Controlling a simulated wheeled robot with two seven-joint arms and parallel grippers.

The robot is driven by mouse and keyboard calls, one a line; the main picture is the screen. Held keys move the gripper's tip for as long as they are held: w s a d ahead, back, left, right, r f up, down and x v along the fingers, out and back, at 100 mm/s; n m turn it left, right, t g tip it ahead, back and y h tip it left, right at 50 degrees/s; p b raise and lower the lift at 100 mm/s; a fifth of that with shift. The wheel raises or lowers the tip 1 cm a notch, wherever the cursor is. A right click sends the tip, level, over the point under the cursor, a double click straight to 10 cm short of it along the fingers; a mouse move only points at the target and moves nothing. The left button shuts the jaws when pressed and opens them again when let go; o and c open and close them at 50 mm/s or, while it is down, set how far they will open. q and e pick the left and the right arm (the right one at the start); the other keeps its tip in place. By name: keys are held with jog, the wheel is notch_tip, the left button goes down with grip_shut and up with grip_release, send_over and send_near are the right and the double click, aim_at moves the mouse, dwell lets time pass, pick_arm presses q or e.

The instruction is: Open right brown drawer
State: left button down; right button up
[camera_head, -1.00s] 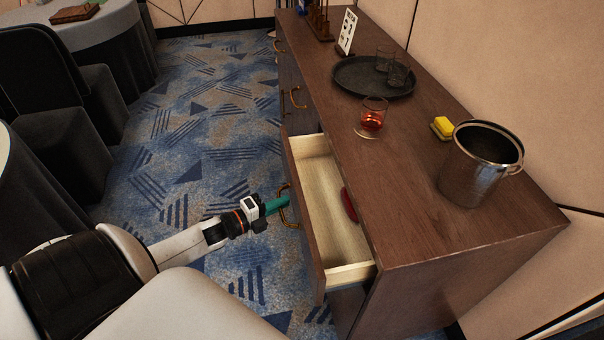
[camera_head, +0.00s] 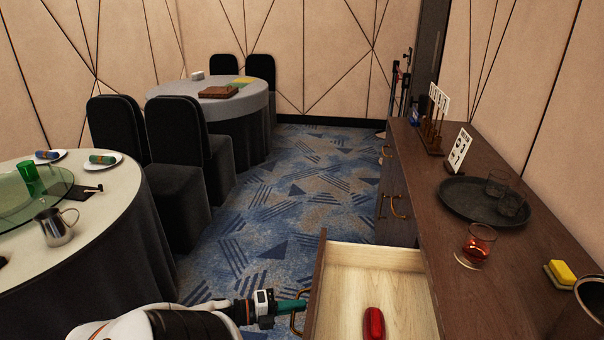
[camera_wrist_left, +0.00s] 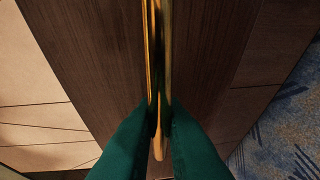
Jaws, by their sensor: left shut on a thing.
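The brown drawer (camera_head: 316,285) stands pulled out of the brown cabinet (camera_head: 440,215) in the head view, its pale wooden inside showing. A red object (camera_head: 374,323) lies in it. My left gripper (camera_head: 300,305) comes in from the left and is shut on the drawer's brass handle (camera_head: 297,322). In the left wrist view, the green fingers (camera_wrist_left: 159,140) close around the brass handle (camera_wrist_left: 157,60) against the dark wood front. My right gripper is not in view.
On the cabinet top are a dark round tray (camera_head: 485,202) with glasses, a glass of red drink (camera_head: 478,243), a yellow sponge (camera_head: 562,273) and a metal bucket (camera_head: 585,315). A round table (camera_head: 120,215) and black chairs (camera_head: 175,190) stand left. Carpet (camera_head: 300,190) between is open.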

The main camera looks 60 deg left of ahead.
pick_arm(q)
jog(key=c, duration=1.5)
grip_release()
jog(key=shift+s, duration=0.1)
jog(key=b+v, duration=0.1)
jog(key=v, duration=1.1)
